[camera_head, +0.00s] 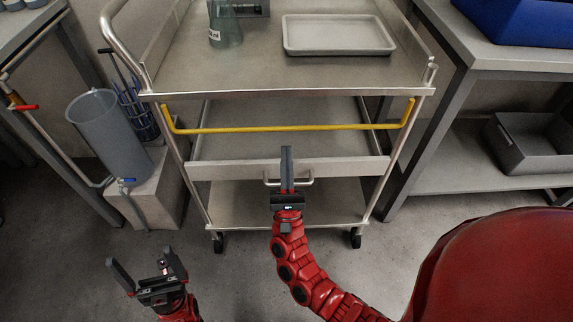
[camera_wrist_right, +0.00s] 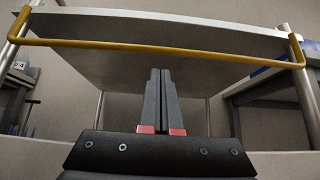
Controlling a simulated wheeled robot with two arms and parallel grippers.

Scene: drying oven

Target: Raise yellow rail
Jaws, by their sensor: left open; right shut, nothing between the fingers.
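The yellow rail (camera_head: 250,129) spans the front of the steel cart (camera_head: 270,92), just below its top shelf, with bent ends at both sides. It also shows in the right wrist view (camera_wrist_right: 220,55), running across above my gripper. My right gripper (camera_head: 287,160) is shut and empty, its fingers pointing up in front of the cart. In the head view its tips appear a little below the middle of the rail, apart from it. My left gripper (camera_head: 142,270) is open and empty, low at the left over the floor.
The cart's top holds a glass flask (camera_head: 224,25) and a grey tray (camera_head: 338,35). A drawer handle (camera_head: 308,181) sits behind my right gripper. A grey cylinder (camera_head: 108,130) stands at left; a bench with a grey bin (camera_head: 535,145) is at right. Floor before the cart is clear.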

